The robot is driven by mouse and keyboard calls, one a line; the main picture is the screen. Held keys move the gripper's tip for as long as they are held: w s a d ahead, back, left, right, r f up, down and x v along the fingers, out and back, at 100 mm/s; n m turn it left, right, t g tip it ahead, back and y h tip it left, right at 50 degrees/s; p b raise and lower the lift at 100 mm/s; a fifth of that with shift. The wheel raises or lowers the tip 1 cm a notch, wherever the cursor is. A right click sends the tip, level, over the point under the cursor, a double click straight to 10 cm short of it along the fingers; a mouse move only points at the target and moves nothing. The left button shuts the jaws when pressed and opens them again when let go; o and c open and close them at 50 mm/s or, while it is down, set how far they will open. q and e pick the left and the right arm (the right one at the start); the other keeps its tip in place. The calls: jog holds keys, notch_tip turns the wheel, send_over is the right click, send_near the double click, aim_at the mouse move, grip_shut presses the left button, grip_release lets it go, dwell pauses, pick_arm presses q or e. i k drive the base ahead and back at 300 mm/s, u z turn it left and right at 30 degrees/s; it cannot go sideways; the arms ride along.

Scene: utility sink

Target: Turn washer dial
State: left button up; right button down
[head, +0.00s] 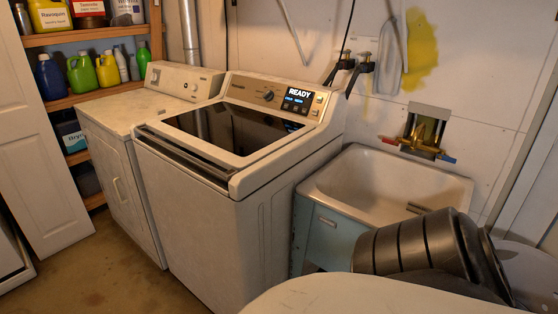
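The washer (215,220) is a white top-loader in the middle of the head view. Its dark glass lid (225,127) is shut. The round dark dial (269,96) is on the sloped control panel at the back, left of a lit display (300,94) that reads READY. The dial is small here, and I cannot read its setting. Nothing touches it. Neither of my grippers shows in this view.
A second white machine (125,170) stands close on the washer's left, shelves (85,35) with bottles behind it. A utility sink (340,190) stands right of the washer. A dark ribbed shape, unclear, covers its front right. The space above the washer lid is clear.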

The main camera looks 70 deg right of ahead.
aim_at(270, 95)
jog(key=z, duration=1.1)
jog(key=i, duration=0.85)
jog(key=z, duration=0.95)
